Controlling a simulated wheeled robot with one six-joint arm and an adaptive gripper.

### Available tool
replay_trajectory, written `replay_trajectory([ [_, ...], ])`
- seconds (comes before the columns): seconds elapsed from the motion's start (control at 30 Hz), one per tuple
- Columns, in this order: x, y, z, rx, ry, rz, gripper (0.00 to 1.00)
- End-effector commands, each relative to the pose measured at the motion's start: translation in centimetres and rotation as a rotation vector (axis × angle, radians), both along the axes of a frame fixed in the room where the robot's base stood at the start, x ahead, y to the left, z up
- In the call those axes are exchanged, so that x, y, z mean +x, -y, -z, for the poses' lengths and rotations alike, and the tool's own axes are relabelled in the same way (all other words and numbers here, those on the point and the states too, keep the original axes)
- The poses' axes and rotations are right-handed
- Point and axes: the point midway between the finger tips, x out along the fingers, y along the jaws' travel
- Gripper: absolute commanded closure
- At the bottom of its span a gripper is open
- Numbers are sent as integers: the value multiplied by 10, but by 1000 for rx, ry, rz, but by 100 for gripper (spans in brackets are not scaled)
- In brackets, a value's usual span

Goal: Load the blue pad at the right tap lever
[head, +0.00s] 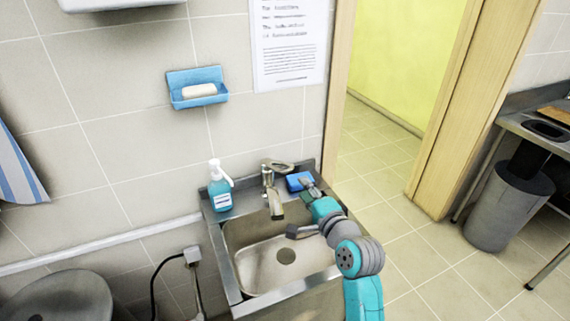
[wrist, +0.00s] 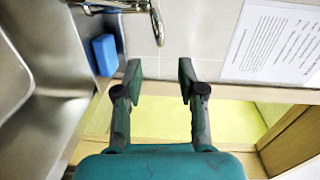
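The blue pad (head: 298,181) lies on the back right corner of the sink's rim, right of the tap (head: 268,180). The tap's lever (head: 280,165) sticks out to the right at its top. My gripper (head: 309,187) is close to the pad in the head view, where its fingers are hard to make out. In the wrist view my gripper (wrist: 160,78) is open with nothing between its fingers. There the pad (wrist: 104,55) is left of the left finger, apart from it. The chrome tap (wrist: 155,22) is at the top of the wrist view, only partly in frame.
A teal soap bottle (head: 220,187) stands at the sink's (head: 234,283) back left corner. A blue soap dish (head: 197,88) and a printed notice (head: 290,42) are on the tiled wall. A door frame (head: 440,110) and a grey bin (head: 508,208) are to the right.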

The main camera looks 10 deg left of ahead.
Motion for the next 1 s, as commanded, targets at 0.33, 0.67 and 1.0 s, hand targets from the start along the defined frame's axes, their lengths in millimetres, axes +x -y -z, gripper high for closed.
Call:
replay_trajectory([
  [0.33,41,-29,3,-1,0,-1,60],
  [0.67,80,-54,8,-1,0,0,60],
  [1.0,87,-59,8,0,1,1,60],
])
